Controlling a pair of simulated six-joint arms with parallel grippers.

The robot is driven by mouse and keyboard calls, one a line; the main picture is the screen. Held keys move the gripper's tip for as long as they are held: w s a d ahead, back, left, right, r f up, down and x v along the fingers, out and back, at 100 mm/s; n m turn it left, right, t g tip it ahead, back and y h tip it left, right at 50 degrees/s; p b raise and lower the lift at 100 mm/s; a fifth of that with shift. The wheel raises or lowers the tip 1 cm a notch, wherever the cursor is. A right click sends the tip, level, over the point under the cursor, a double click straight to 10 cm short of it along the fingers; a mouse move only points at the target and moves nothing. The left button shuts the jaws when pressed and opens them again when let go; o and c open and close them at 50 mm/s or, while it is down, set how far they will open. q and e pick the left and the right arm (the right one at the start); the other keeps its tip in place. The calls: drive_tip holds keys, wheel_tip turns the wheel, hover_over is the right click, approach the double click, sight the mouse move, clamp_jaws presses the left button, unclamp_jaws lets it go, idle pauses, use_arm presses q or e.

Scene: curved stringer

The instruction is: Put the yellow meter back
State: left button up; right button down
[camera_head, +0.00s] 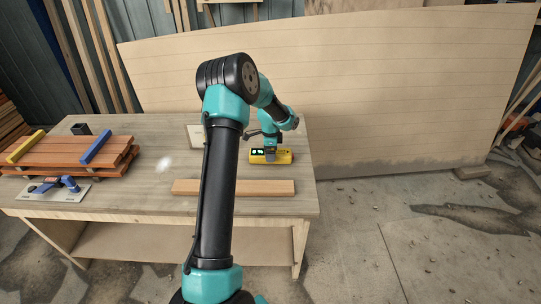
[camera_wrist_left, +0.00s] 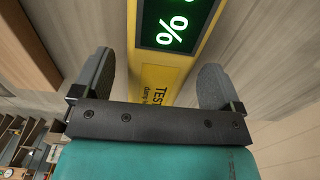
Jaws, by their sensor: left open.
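The yellow meter (camera_head: 285,156) lies on the workbench near its right edge, with a lit green display. It also shows in the left wrist view (camera_wrist_left: 158,82), with a "%" sign on its display and black lettering on its side. My left gripper (camera_head: 270,153) is over the meter, pointing down. In the left wrist view my left gripper (camera_wrist_left: 155,82) is open, with one dark finger on each side of the meter and visible gaps between. My right gripper is not in view.
A wooden strip (camera_head: 265,187) lies on the workbench (camera_head: 140,190) in front of the meter. A pale square panel (camera_head: 195,137) is partly hidden by my arm. Reddish boards (camera_head: 65,152) with yellow and blue bars and a blue tool (camera_head: 55,184) are at left. A large curved panel (camera_head: 400,90) stands behind.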

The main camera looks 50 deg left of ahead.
use_arm(q)
wheel_tip(320, 180, up, 9)
drive_tip(key=shift+r, duration=0.2)
drive_tip(key=shift+d, duration=0.1)
idle(0.6)
